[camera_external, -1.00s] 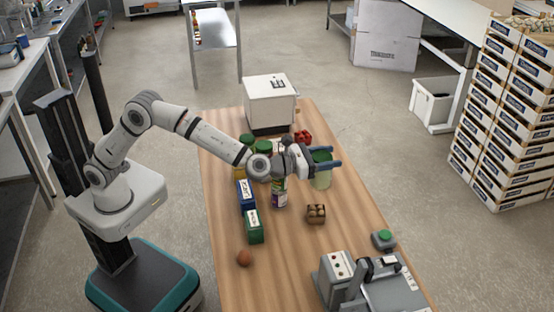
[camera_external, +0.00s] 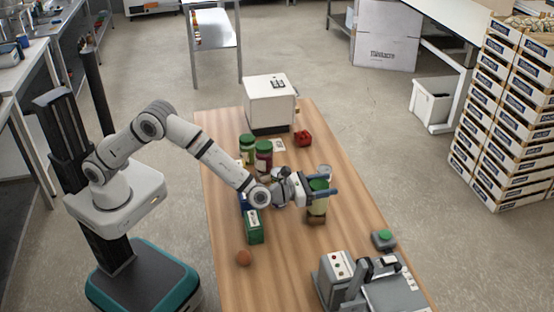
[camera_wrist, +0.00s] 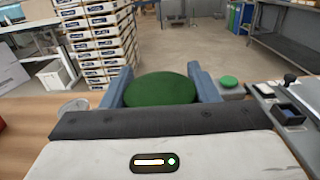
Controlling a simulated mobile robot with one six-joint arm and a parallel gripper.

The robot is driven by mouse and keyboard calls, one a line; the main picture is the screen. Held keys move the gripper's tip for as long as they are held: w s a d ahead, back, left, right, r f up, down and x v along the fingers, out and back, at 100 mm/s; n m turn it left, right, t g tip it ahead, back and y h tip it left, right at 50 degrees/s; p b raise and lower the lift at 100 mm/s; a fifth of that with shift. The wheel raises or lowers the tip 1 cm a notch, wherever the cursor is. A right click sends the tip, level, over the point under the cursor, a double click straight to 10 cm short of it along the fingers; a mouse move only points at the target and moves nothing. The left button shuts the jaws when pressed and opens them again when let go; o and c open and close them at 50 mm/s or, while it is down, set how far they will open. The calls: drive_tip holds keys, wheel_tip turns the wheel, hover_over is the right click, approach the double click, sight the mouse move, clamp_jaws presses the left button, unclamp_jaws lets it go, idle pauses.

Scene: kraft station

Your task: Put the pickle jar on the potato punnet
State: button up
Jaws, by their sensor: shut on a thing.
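The pickle jar (camera_external: 318,201) is a pale green jar with a dark green lid. My gripper (camera_external: 325,192) is shut on it and holds it upright. In the wrist view the jar's green lid (camera_wrist: 160,89) sits between the two blue-grey fingers. The potato punnet (camera_external: 317,219) is a small brown box directly below the jar in the external view, and the jar hides most of it. I cannot tell whether the jar's base touches the punnet.
Green (camera_external: 247,148) and dark-lidded (camera_external: 264,158) jars, a green box (camera_external: 254,227) and a brown ball (camera_external: 244,257) stand on the table's left side. A red item (camera_external: 303,138) and white machine (camera_external: 268,104) are behind. A grey device (camera_external: 375,284) is in front.

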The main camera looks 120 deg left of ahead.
drive_tip(key=o, duration=1.3)
drive_tip(key=shift+r, duration=0.15)
drive_tip(key=s+d+r+m+g+h+b, duration=0.1)
drive_tip(key=s+d+m+h+b, duration=0.1)
drive_tip(key=s+d+m+h, duration=0.7)
drive_tip(key=s+d+r+m+h+b, duration=0.1)
drive_tip(key=s+d+m+h, duration=0.2)
drive_tip(key=s+d+m, duration=1.1)
drive_tip(key=s+d+f+m+g, duration=0.1)
drive_tip(key=s+f+m+g, duration=0.1)
drive_tip(key=s+m, duration=0.5)
drive_tip(key=s+d+f+m+g, duration=0.2)
drive_tip(key=s+m+g, duration=0.2)
drive_tip(key=s+m, duration=0.3)
drive_tip(key=s+d+f+m+g, duration=0.1)
drive_tip(key=s+f+m+g, duration=0.1)
drive_tip(key=s+m, duration=0.6)
drive_tip(key=shift+s+d+f+g+h, duration=0.15)
drive_tip(key=shift+s+g, duration=0.1)
drive_tip(key=shift+s, duration=0.75)
drive_tip(key=shift+s+g+h, duration=0.1)
drive_tip(key=shift+s+g, duration=0.1)
drive_tip(key=shift+s, duration=0.75)
drive_tip(key=shift+s+d+f+g+h, duration=0.15)
drive_tip(key=shift+s+g, duration=0.1)
drive_tip(key=shift+s, duration=0.75)
